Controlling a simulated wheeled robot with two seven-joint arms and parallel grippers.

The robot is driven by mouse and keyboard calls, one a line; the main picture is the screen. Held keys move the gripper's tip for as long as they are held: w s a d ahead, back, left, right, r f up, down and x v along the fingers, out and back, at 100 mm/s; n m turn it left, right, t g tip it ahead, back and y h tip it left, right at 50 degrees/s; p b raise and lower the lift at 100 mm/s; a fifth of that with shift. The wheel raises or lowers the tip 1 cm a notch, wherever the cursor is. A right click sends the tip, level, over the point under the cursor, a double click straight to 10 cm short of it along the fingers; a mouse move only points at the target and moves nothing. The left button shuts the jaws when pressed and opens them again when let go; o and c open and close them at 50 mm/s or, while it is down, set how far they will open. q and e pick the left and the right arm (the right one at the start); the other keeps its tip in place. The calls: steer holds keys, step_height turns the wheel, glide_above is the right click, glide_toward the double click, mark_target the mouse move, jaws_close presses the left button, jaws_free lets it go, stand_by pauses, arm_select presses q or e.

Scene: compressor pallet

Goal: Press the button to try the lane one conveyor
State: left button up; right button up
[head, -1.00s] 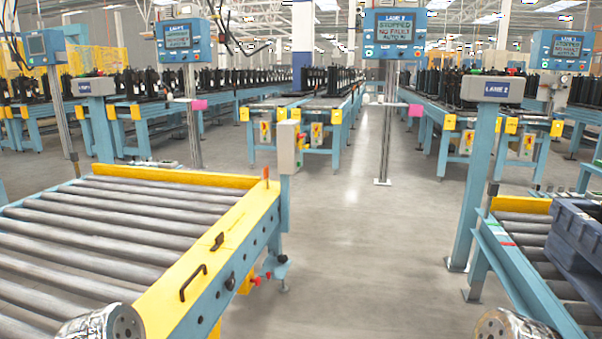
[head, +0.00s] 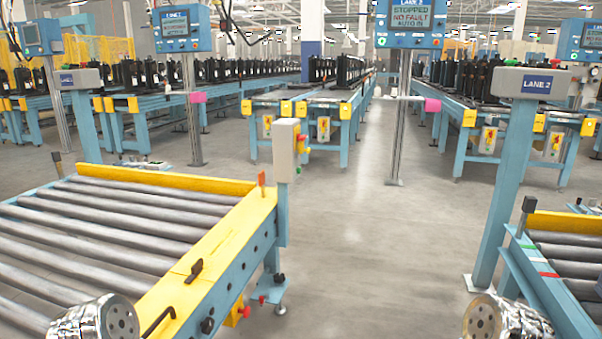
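The near left roller conveyor (head: 235,235) has grey rollers and a yellow and blue frame. A pale control box (head: 286,150) stands on a blue post at its far right corner. Small red and yellow-green buttons (head: 302,143) show on the box's right side; their labels are too small to read. A grey sign box (head: 80,78) stands behind this conveyor on the left; its lettering is not readable. Silver round parts of my two arms show at the bottom left and bottom right, apart from the box. Neither gripper's fingers are in view.
A second roller conveyor (head: 560,240) is at right, beside a post with a LANE 2 sign (head: 532,83). A screen (head: 410,20) reading STOPPED, NO FAULT stands on a pole in the middle. Open grey floor (head: 350,250) lies between the conveyors.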

arm_select(q)
jaws_close()
stand_by(1.5)
